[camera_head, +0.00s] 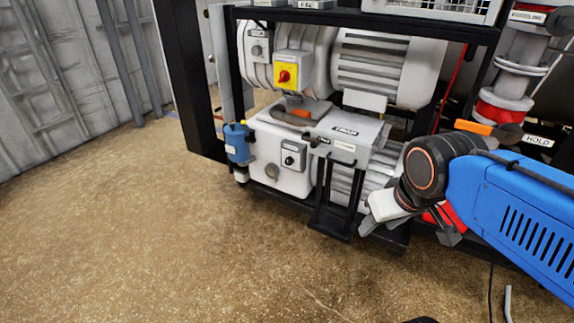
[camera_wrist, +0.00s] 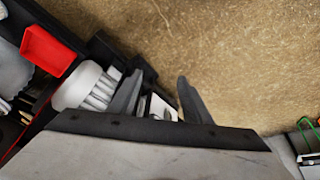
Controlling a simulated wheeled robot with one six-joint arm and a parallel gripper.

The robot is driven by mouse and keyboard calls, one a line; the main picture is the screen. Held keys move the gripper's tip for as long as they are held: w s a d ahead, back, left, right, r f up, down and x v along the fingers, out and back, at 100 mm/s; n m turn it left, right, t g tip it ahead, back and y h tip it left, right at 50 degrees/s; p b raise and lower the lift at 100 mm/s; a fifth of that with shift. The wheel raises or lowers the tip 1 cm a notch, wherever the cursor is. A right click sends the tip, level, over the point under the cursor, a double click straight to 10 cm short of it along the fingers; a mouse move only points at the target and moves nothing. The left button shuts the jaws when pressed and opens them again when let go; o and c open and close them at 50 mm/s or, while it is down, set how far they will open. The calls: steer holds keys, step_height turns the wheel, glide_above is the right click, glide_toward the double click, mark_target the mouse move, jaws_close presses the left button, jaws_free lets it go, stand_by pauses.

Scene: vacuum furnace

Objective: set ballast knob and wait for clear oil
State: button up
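The pump (camera_head: 345,135) is a pale grey unit low in a black frame in the head view. A small box with a black knob (camera_head: 289,160) is on its front face. A round grey disc (camera_head: 272,171), perhaps the oil sight glass, sits to the left of that box. Another small dark knob (camera_head: 311,141) shows near the pump's top edge; I cannot tell which knob is the ballast knob. My gripper (camera_wrist: 158,98) is open in the wrist view, its two fingers apart with nothing gripped. In the head view it is right of the pump's front, apart from the knobs.
A yellow box with a red switch (camera_head: 285,76) is above the pump. A blue canister (camera_head: 238,143) hangs at its left. A black bracket (camera_head: 335,205) stands out in front. An orange lever (camera_head: 474,128) is at right. The brown floor (camera_head: 150,240) is clear at left.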

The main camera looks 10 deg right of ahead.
mark_target(288, 163)
steer(key=w+d+f+n+g+h, duration=0.1)
steer(key=w+f+n+h, duration=0.1)
steer(key=w+n+h, duration=0.4)
steer(key=w+d+f+n+h, duration=0.1)
steer(key=w+f+n+h, duration=0.15)
steer(key=w+n, duration=0.6)
steer(key=w+d+f+n+g+h, duration=0.1)
steer(key=w+f+n+h, duration=0.2)
steer(key=w+n, duration=0.4)
steer(key=w+a+f+n+t+y, duration=0.1)
steer(key=w+a+f+n+t, duration=0.55)
steer(key=w+a+n, duration=0.4)
steer(key=w+a+f+n+t, duration=0.6)
steer(key=w+a+f+n, duration=0.2)
steer(key=a, duration=0.5)
steer(key=x, duration=1.7)
steer(key=shift+s+d, duration=0.1)
steer(key=shift+d, duration=0.25)
steer(key=shift+c, duration=0.5)
steer(key=c, duration=0.9)
